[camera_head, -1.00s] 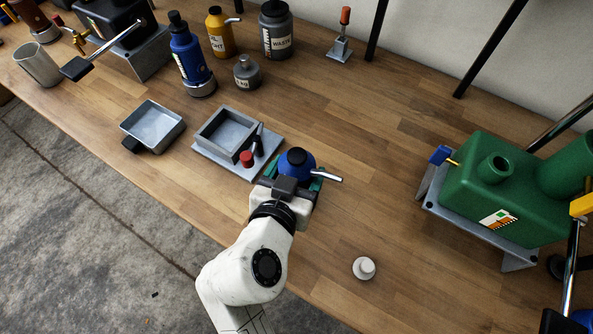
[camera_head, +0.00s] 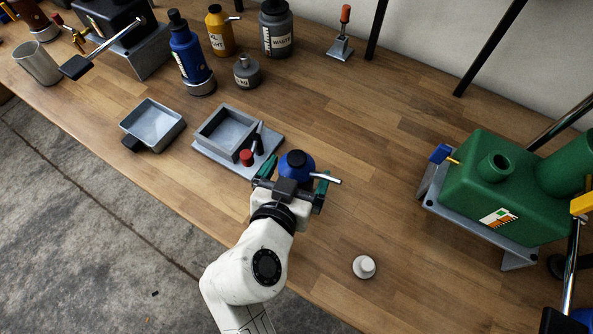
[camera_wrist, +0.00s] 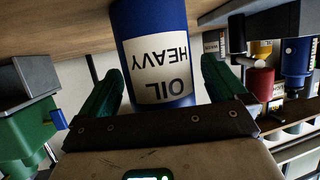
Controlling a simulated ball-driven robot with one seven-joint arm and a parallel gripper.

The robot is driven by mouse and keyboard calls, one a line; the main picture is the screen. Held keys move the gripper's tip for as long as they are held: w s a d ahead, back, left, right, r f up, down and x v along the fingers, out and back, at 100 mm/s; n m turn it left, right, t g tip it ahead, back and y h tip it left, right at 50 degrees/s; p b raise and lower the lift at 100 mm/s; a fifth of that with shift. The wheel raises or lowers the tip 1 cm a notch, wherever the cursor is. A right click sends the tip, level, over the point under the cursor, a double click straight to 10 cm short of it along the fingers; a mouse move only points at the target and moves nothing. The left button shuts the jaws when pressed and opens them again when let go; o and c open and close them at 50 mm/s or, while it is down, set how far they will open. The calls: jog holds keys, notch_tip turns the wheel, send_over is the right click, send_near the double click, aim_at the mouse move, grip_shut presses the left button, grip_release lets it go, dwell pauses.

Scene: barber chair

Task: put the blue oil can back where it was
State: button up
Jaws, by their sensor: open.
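The blue oil can (camera_head: 297,165) stands upright on the wooden bench, right of the grey tray fixture, its spout pointing right. In the wrist view its label reads OIL HEAVY on the blue can body (camera_wrist: 156,60). My gripper (camera_head: 293,180) is open, its green fingers spread on both sides of the can. In the wrist view there is a gap between each finger and the can at the gripper (camera_wrist: 163,85). The can's lower part is hidden behind my gripper in the head view.
A grey fixture (camera_head: 276,155) with a square tray and red knob is close at left. A white knob (camera_head: 364,267) lies on the bench at front right. A green machine (camera_head: 500,190) stands at right.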

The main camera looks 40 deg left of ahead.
jog(key=shift+r, duration=0.2)
jog(key=shift+s+d, duration=0.15)
jog(key=shift+s, duration=0.15)
jog(key=v, duration=1.1)
jog(key=shift+b, duration=0.45)
